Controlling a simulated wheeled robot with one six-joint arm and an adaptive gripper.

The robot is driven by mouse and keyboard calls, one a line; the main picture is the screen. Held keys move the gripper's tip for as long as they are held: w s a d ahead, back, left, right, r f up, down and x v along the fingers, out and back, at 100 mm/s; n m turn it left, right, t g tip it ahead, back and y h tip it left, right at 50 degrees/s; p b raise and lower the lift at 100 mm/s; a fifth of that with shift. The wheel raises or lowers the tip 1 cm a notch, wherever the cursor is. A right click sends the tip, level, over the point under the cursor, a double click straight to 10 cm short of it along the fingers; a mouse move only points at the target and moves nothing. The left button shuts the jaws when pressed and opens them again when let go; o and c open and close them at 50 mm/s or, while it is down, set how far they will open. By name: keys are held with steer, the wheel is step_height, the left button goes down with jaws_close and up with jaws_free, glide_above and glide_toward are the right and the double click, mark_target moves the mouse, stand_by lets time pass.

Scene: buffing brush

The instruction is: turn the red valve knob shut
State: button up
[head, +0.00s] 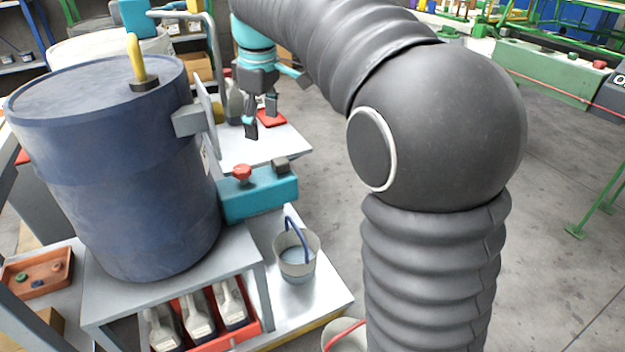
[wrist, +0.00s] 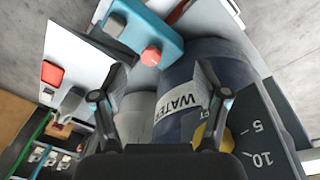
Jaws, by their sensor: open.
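The wrist view also shows the red knob (wrist: 151,56) on the teal block (wrist: 150,28), between and beyond my fingertips. My gripper (head: 261,120) is open and empty, behind and above the teal block in the head view. Its fingers (wrist: 162,72) are spread wide in the wrist view and appear apart from the knob. A small dark piece (head: 280,165) stands on the block to the right of the knob.
The large blue drum (head: 115,170) stands close on the left, with a yellow handle (head: 136,58) on top. A bucket (head: 297,262) with a blue curved piece stands below the block. A white table (head: 235,150) with a red item (head: 271,118) lies behind.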

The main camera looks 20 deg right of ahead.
steer(key=s+d+f+m+t, duration=0.1)
steer(key=s+d+f+m, duration=0.1)
steer(key=s, duration=0.6)
steer(key=s+d+f+m+t+b, duration=0.1)
steer(key=s+d+f+m, duration=0.1)
steer(key=s, duration=0.6)
steer(key=shift+d+m+b, duration=0.3)
steer(key=shift+d+m, duration=0.55)
steer(key=shift+m, duration=0.15)
steer(key=s+d+f+m+t, duration=0.2)
steer(key=s+f+m, duration=0.2)
steer(key=s+f, duration=0.5)
steer(key=s, duration=0.3)
steer(key=shift+d+m, duration=0.3)
steer(key=shift+m, duration=0.1)
